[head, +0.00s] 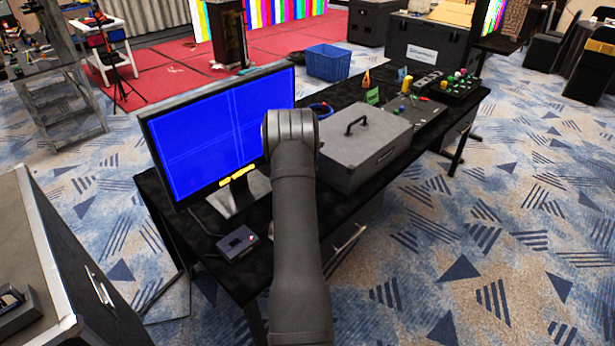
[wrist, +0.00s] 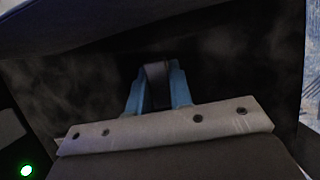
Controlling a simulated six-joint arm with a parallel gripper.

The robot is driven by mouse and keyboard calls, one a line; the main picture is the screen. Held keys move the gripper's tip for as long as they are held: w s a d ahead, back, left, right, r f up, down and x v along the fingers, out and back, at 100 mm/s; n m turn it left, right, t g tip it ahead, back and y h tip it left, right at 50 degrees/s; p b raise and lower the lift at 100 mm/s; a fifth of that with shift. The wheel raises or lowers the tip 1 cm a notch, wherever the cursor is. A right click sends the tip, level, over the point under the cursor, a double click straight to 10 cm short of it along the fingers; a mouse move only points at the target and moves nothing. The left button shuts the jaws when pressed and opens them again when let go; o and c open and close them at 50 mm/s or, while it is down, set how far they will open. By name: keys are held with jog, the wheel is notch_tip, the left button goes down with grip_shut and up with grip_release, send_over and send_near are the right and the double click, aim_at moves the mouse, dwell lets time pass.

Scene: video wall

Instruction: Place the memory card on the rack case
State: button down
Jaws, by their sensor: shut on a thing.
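In the wrist view my gripper (wrist: 157,88) has its blue fingers shut on a small dark piece (wrist: 155,72), which looks like the memory card. Its lower part and any label cannot be made out. A dark surface lies behind the fingers; whether the piece touches it I cannot tell. In the head view my own arm hides the gripper and the card. A large grey-topped case with metal edges (head: 62,240), which may be the rack case, stands at the lower left. A smaller grey case with a black handle (head: 365,150) sits on the black table, right of my arm.
A blue-screened monitor (head: 215,130) stands on the table left of my arm, with a small dark box (head: 238,243) before it. Controls (head: 455,85) fill the table's far end. A black tray (head: 18,308) sits on the left case. A green light (wrist: 26,171) shows in the wrist view.

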jog(key=shift+f, duration=0.1)
jog(key=c, duration=1.3)
grip_release()
jog(key=shift+f, duration=0.1)
jog(key=v, duration=1.6)
jog(key=shift+w+a, duration=0.15)
jog(key=shift+a, duration=0.05)
jog(key=shift+o, duration=0.5)
jog(key=shift+a+r, duration=0.15)
jog(key=shift+r, duration=0.5)
